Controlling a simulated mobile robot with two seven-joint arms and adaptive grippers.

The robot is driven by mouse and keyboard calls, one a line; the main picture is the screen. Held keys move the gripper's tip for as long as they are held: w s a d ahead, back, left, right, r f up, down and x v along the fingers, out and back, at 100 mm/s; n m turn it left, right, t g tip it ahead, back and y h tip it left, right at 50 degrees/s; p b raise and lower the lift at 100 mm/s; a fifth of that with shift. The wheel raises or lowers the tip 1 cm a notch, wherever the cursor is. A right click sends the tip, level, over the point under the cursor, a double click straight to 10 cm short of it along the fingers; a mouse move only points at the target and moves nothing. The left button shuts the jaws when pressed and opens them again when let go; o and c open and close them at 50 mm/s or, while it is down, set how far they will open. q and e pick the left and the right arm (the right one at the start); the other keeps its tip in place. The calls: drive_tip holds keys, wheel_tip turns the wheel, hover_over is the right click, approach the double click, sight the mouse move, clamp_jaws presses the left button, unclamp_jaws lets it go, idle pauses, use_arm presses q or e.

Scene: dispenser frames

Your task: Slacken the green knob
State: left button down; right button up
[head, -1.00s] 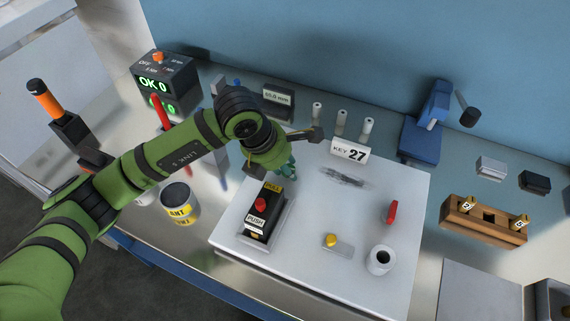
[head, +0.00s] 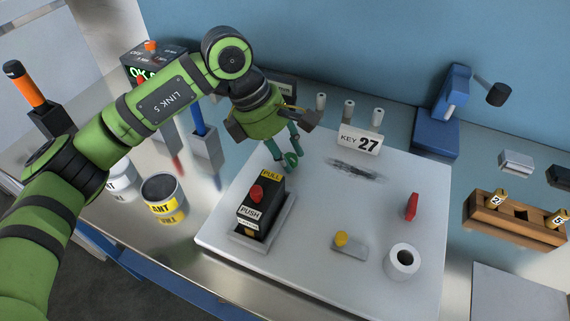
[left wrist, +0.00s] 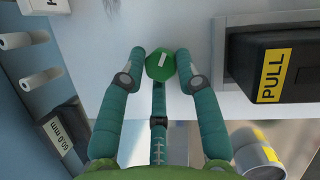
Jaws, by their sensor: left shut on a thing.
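The green knob (left wrist: 160,65) has a pale mark on its face and sits between my teal fingertips in the left wrist view. In the head view the knob (head: 291,160) shows small at the tip of my left gripper (head: 286,152), above the back left part of the white board (head: 330,210). My left gripper is shut on the knob, with one finger on each side and a third finger below it in the wrist view. The fingers partly hide the knob in the head view. My right gripper is not in view.
A black box with a red button and PUSH and PULL labels (head: 258,215) stands just in front of the gripper. A KEY 27 sign (head: 359,141) stands to the right.

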use_arm(q)
drive_tip(key=m+b, duration=0.1)
drive_tip(key=m+g+b, duration=0.1)
drive_tip(key=m, duration=0.1)
drive_tip(key=shift+d+f, duration=0.1)
drive_tip(key=shift+f, duration=0.15)
drive_tip(key=m+g+b, duration=0.1)
drive_tip(key=m, duration=0.1)
drive_tip(key=shift+w+r+m+y+b, duration=0.1)
drive_tip(key=shift+m+y+b, duration=0.2)
drive_tip(key=shift+m+y, duration=0.1)
drive_tip(key=m+g+y, duration=0.1)
drive_tip(key=m, duration=0.2)
drive_tip(key=shift+w+d+b, duration=0.1)
drive_tip(key=shift+d+b, duration=0.05)
drive_tip(key=shift+b, duration=0.15)
drive_tip(key=shift+m+g+y, duration=0.4)
drive_tip(key=shift+m+y, duration=0.2)
drive_tip(key=shift+m, duration=1.3)
drive_tip(key=c, duration=0.9)
unclamp_jaws()
drive_tip(key=shift+c, duration=0.2)
drive_tip(key=shift+r, duration=0.1)
